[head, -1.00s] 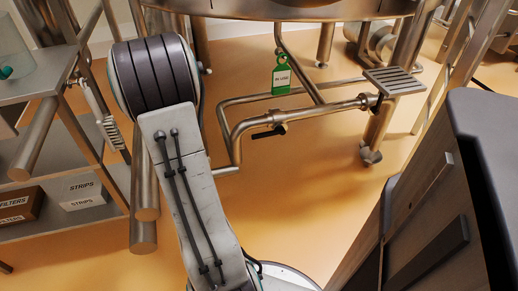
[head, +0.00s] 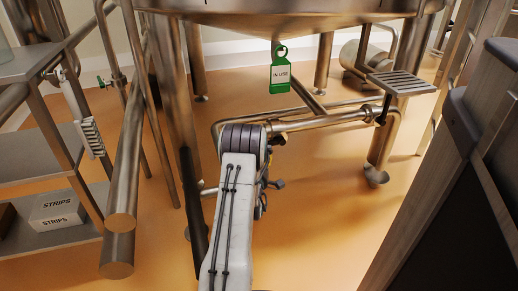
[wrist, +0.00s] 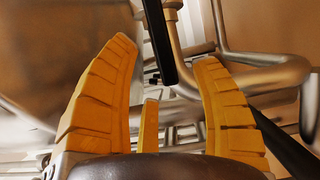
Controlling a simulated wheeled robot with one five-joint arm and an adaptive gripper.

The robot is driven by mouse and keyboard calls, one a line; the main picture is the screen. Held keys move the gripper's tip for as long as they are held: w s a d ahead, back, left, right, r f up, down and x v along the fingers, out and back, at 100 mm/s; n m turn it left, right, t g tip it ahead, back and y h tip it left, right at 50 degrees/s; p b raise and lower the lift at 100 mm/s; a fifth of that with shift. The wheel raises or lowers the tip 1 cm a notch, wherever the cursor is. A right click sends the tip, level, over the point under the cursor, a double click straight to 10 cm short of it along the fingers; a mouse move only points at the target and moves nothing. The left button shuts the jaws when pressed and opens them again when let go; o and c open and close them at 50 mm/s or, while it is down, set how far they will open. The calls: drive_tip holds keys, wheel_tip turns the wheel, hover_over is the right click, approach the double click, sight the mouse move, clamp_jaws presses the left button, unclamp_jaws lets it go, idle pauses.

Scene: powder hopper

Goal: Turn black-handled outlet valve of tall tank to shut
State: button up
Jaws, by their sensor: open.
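The tall tank (head: 300,12) stands at the back on steel legs, only its underside showing in the head view. A green IN USE tag (head: 281,74) hangs below it by the outlet pipe (head: 325,122). In the head view my arm covers the valve handle and most of my gripper. A black bar, seemingly the valve handle (wrist: 158,38), runs down from the top edge into the gap between the fingertips. I cannot tell whether it touches them or lies beyond.
A steel step plate (head: 398,84) sits right of the outlet pipe. Steel shelving with a STRIPS box (head: 57,211) and a hanging brush (head: 88,128) is on the left. A dark cabinet (head: 455,190) stands at right. Orange floor (head: 330,200) is clear between.

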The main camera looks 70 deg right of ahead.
drive_tip(key=shift+b+x, duration=0.85)
drive_tip(key=shift+x, duration=2.3)
drive_tip(key=shift+c, duration=0.2)
drive_tip(key=shift+r, duration=0.1)
clamp_jaws()
